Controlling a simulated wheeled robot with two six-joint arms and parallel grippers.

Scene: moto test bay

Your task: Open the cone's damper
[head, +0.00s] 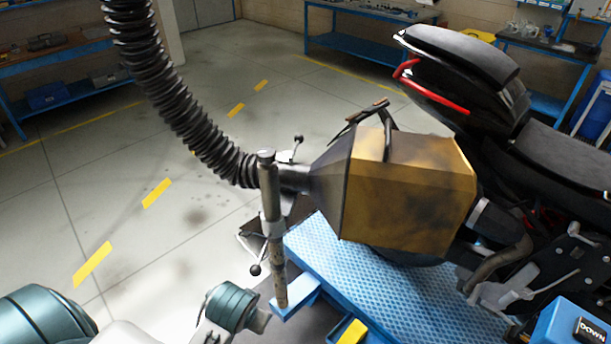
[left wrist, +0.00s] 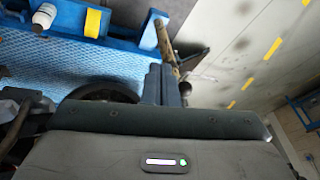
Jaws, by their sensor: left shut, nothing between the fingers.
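A second knobbed lever (head: 255,270) sits lower on the post. My left gripper (left wrist: 162,85) is shut and empty in the left wrist view, pointing toward the post's lower part (left wrist: 166,42). The head view does not show its fingers. My right gripper is not in view.
A blue lift platform (head: 350,270) lies under the motorcycle (head: 510,130). Blue workbenches (head: 365,50) stand at the back. The floor left of the hose is clear.

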